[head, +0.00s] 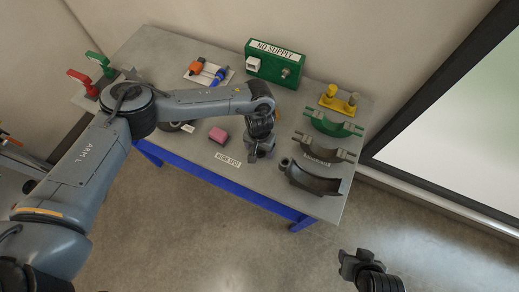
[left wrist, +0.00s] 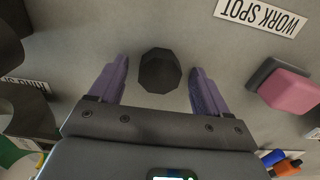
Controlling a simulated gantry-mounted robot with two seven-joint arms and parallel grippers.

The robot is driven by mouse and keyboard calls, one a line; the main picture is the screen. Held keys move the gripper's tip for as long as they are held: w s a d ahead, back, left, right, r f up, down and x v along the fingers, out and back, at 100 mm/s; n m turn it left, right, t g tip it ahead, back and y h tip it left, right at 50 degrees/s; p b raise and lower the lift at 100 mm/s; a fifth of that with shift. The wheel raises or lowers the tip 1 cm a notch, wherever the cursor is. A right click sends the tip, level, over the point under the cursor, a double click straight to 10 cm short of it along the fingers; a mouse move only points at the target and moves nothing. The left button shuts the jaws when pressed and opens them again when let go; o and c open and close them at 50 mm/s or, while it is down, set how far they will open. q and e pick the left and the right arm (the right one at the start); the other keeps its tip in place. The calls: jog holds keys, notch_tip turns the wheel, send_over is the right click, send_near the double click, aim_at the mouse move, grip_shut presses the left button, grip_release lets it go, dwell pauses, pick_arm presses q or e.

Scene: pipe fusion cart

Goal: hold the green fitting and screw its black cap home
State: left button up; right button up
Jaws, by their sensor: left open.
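In the left wrist view a black, many-sided cap (left wrist: 159,71) lies between the two fingers of my left gripper (left wrist: 155,82), with a gap on each side. The gripper is open and does not touch it. In the head view my left gripper (head: 261,155) points down over the table by the WORK SPOT label and covers the cap. I see no green fitting under the cap; I cannot tell if one is hidden there. A green half-ring saddle (head: 330,124) lies at the table's right. My right gripper (head: 360,264) is off the table at the lower right, its jaws unclear.
Red and green handles (head: 83,80) stand at the left edge.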

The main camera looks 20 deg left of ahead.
pick_arm(q)
jog(key=shift+c, duration=0.4)
jog(key=c, duration=1)
jog(key=shift+o, duration=0.2)
jog(key=shift+r, duration=0.55)
notch_tip(320, 180, up, 9)
jog(key=p, duration=0.1)
pick_arm(e)
jog(key=shift+r, duration=0.65)
jog(key=o, duration=0.5)
